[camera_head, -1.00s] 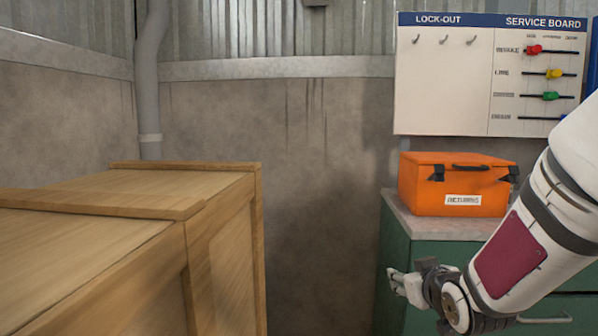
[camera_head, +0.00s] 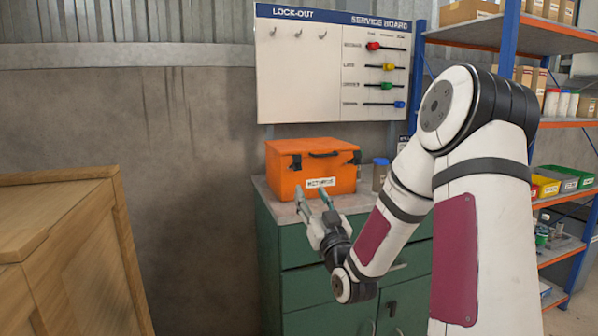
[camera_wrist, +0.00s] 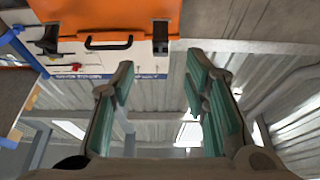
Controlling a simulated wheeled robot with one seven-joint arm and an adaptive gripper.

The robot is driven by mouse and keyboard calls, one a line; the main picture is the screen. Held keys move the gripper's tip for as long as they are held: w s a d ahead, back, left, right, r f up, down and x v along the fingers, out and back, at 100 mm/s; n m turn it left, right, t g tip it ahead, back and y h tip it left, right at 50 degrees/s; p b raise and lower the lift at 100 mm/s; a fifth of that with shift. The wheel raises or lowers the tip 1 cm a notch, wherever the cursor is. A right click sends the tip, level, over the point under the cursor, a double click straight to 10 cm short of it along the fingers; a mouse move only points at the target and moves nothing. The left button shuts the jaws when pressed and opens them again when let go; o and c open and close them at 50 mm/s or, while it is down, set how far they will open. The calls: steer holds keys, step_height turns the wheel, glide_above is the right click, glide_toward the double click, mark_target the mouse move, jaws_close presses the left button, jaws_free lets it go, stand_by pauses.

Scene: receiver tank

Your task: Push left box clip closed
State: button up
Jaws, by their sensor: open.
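The orange box (camera_head: 312,176) sits shut-lidded on the green cabinet in the head view, with a white label on its front. Its dark left clip (camera_head: 297,163) is on the front near the left corner; I cannot tell how far it stands out. A second dark clip (camera_head: 355,158) is at the right. My gripper (camera_head: 313,199) is open and empty, in front of the box's lower left part. In the wrist view the picture is upside down: the box (camera_wrist: 110,15) is at the top, with the left clip (camera_wrist: 160,38) just beyond the gap between my fingers (camera_wrist: 160,75).
The green cabinet (camera_head: 300,285) carries the box, with a small jar (camera_head: 380,174) to its right. The service board (camera_head: 332,65) hangs above. A wooden crate (camera_head: 60,250) stands at left, shelving (camera_head: 560,38) at right. Open floor space lies between crate and cabinet.

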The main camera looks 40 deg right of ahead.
mark_target(298, 170)
steer(key=x, duration=1)
steer(key=shift+w+d, duration=0.1)
steer(key=shift+w, duration=0.2)
steer(key=shift+c, duration=0.3)
jaws_close()
